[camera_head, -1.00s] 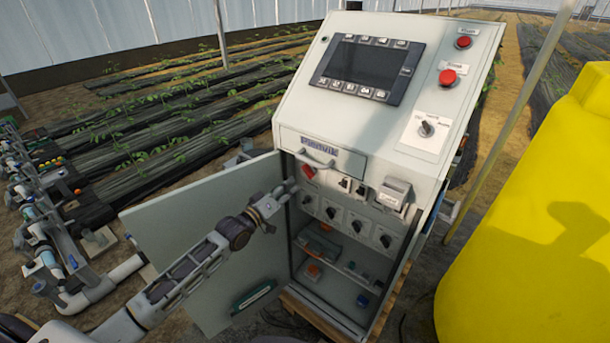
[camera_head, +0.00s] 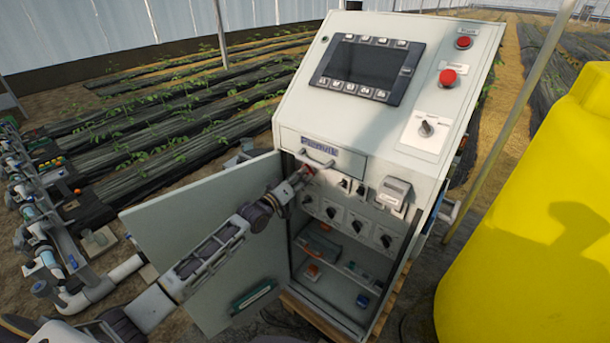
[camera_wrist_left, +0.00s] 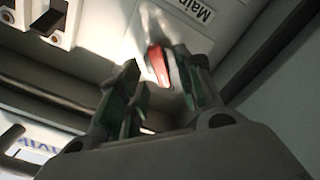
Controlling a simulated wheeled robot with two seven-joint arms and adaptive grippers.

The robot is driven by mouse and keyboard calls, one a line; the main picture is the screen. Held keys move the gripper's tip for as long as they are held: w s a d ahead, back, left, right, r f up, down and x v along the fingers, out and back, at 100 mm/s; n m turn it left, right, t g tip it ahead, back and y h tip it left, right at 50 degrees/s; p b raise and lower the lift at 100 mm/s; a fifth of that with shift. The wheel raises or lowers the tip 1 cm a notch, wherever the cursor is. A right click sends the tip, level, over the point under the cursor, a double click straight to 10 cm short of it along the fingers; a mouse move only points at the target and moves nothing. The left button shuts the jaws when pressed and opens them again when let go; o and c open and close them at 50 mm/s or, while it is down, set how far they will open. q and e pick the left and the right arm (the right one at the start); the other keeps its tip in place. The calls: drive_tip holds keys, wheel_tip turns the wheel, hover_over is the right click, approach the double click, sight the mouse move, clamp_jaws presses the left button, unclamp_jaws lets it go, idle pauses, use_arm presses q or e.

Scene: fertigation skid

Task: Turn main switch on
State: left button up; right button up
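The grey control cabinet (camera_head: 330,120) stands with its door (camera_head: 215,235) swung open to the left. The red main switch (camera_head: 309,170) is at the upper left inside, mostly hidden behind my left gripper (camera_head: 298,180). In the left wrist view, the red switch handle (camera_wrist_left: 157,66) shows near a label reading "Main". My left gripper's green-padded fingers (camera_wrist_left: 162,90) are apart on either side of the handle. I cannot tell whether they touch it. My right gripper is not in view.
Black rotary knobs (camera_head: 355,226) and small switches (camera_head: 343,184) sit close to the right of my gripper. A drawer-like panel with a handle (camera_head: 316,160) is just above. A yellow tank (camera_head: 545,220) stands at the right, and pipework (camera_head: 55,250) at the left.

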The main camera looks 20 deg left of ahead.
use_arm(q)
drive_tip(key=shift+x, duration=1.4)
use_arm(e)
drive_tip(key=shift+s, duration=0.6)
use_arm(q)
drive_tip(key=shift+c, duration=1.1)
drive_tip(key=c, duration=0.5)
clamp_jaws()
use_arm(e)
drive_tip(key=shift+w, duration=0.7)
